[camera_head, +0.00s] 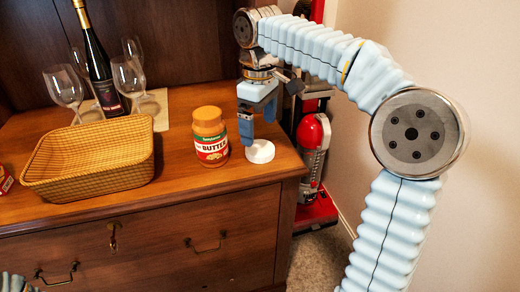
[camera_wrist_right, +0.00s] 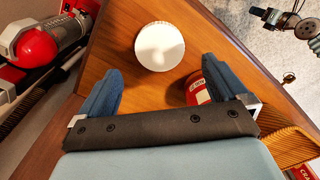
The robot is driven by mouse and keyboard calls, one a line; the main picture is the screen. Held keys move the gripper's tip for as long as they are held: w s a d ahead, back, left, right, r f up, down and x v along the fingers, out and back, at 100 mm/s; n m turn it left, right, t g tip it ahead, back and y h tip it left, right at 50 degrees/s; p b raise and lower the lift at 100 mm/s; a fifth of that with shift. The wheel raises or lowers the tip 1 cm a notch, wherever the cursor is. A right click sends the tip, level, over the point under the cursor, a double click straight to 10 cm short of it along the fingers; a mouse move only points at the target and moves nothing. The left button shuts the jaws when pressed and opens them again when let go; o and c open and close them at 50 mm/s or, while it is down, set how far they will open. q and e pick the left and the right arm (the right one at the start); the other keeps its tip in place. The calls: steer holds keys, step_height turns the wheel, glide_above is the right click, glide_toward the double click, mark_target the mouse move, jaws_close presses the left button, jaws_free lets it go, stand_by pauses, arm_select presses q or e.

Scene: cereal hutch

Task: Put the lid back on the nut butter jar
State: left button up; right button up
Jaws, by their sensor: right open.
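The nut butter jar (camera_head: 210,138), with a red and green label, stands upright on the hutch top. No white lid sits on its mouth. The round white lid (camera_head: 260,152) lies on the wood to the right of the jar, near the front right corner. It also shows in the right wrist view (camera_wrist_right: 160,46). My right gripper (camera_head: 258,132) points down just above and behind the lid, open and empty. In the right wrist view, the lid is beyond the two blue fingers (camera_wrist_right: 157,82), and part of the jar (camera_wrist_right: 196,90) shows behind one finger.
A wicker basket (camera_head: 92,185) stands left of the jar. A dark wine bottle (camera_head: 100,65) and several wine glasses (camera_head: 128,76) stand behind it. The hutch top (camera_head: 190,190) is clear in front of the jar. A red vacuum cleaner (camera_head: 313,135) stands beyond the right edge.

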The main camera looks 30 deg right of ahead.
mark_target(260, 148)
steer(key=shift+f, duration=0.4)
steer(key=shift+s+f, duration=0.15)
steer(key=shift+f, duration=2.45)
steer(key=c, duration=1)
steer(key=shift+r, duration=0.1)
